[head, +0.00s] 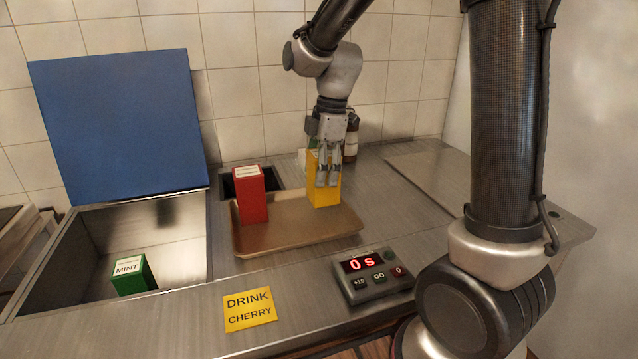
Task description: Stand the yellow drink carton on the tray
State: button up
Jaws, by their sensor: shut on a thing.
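The yellow drink carton (325,193) is upright at the back right part of the brown tray (300,234). My gripper (327,183) comes down from above and is shut on the carton's upper part. The carton's base appears at the tray surface, but I cannot tell whether it touches. A red carton (251,196) with a white label on top stands upright on the left part of the tray.
A green carton labelled MINT (130,274) is in the open metal bin (75,245) at left, under a raised blue lid (120,122). A timer (377,274) reading 0 s and a yellow DRINK CHERRY card (249,309) lie in front. Bottles (351,140) stand behind my gripper.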

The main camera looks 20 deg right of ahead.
aim_at(325, 196)
jog(key=shift+f, duration=1.55)
jog(key=o, duration=1.3)
jog(key=shift+f, duration=0.1)
jog(key=shift+c, duration=0.2)
